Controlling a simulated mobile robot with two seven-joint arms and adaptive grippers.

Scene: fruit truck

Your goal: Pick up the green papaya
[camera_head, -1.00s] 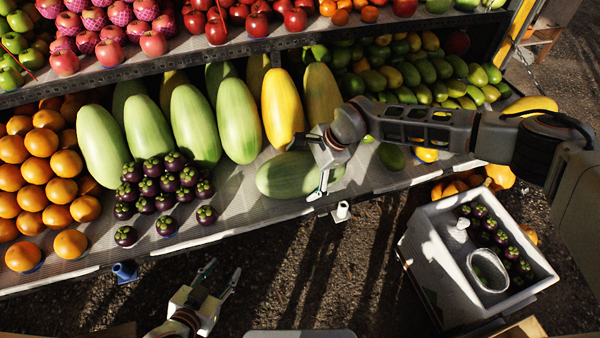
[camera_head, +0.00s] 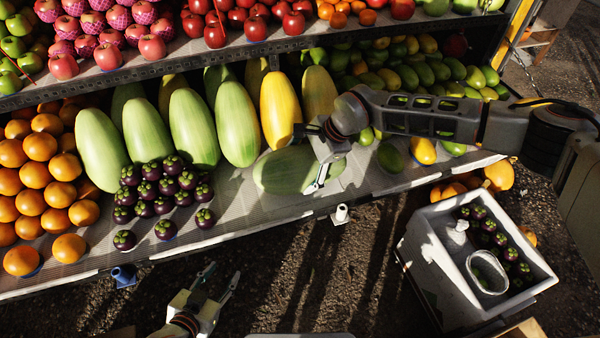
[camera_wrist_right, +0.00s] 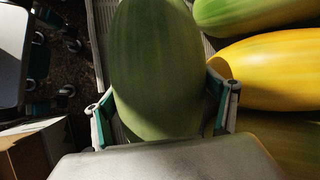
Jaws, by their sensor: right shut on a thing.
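A green papaya (camera_head: 280,172) lies on its side on the front part of the lower shelf (camera_head: 235,200), below a row of standing papayas. My right gripper (camera_head: 308,160) reaches it from the right and is shut on its right end. In the right wrist view, the green papaya (camera_wrist_right: 158,65) lies lengthwise between the two fingers of the right gripper (camera_wrist_right: 165,112), one on each side. I cannot tell whether it is clear of the shelf. My left gripper (camera_head: 219,284) is open and empty in front of the shelf edge, low in the view.
Light green papayas (camera_head: 193,128) and a yellow papaya (camera_head: 280,105) stand behind. Mangosteens (camera_head: 160,190) and oranges (camera_head: 40,180) lie to the left. A white crate (camera_head: 430,275) holding mangosteens stands at the lower right. The ground in front of the shelf is mostly open.

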